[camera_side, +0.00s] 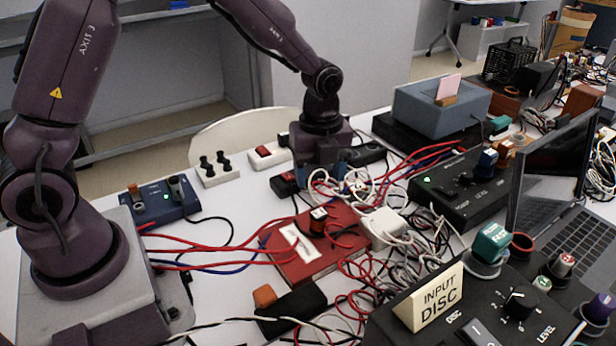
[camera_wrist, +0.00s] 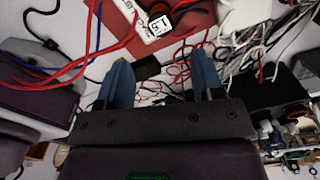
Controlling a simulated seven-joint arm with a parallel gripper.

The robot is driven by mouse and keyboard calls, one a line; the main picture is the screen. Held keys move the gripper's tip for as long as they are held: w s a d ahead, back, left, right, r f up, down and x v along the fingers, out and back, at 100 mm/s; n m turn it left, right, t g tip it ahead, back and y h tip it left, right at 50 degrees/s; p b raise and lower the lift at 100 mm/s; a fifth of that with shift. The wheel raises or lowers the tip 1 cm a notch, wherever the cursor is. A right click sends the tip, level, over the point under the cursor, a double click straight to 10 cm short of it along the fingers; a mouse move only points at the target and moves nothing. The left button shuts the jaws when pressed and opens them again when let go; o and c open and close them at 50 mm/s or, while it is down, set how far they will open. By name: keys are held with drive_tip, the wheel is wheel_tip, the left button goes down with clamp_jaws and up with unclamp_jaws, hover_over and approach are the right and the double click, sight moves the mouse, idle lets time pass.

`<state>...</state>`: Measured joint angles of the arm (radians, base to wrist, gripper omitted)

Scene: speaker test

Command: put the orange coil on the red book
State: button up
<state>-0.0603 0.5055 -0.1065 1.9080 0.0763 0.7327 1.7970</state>
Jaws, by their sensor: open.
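Part of the book also shows at the top of the wrist view (camera_wrist: 192,18). I cannot make out an orange coil for certain; a small orange piece (camera_side: 264,296) sits by a black box left of the book's front edge. My gripper (camera_side: 326,178) points down just behind the book, over white cables. Its two blue fingers (camera_wrist: 163,82) are apart, with nothing visibly held between them.
Red, blue and white cables cross the table and book. A black mixer (camera_side: 455,190), laptop (camera_side: 545,160) and "INPUT DISC" sign (camera_side: 428,298) crowd the right. A blue box (camera_side: 158,202) and white power strip (camera_side: 217,169) stand left. Bare table shows left of the book.

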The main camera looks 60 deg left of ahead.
drive_tip(key=s+r+n+t, duration=0.1)
drive_tip(key=s+r+n, duration=0.35)
drive_tip(key=r, duration=0.25)
drive_tip(key=s+r+n+t, duration=0.2)
drive_tip(key=s+r+n, duration=0.1)
drive_tip(key=r+n, duration=0.3)
drive_tip(key=s+r+n+t, duration=0.1)
drive_tip(key=s+r+n, duration=0.1)
drive_tip(key=s+n, duration=0.3)
drive_tip(key=s+a+r+n+t, duration=0.1)
drive_tip(key=s+r+n, duration=0.2)
drive_tip(key=s+n, duration=0.3)
drive_tip(key=shift+s+r+t, duration=0.3)
drive_tip(key=shift+s+r, duration=0.05)
drive_tip(key=shift+s, duration=0.05)
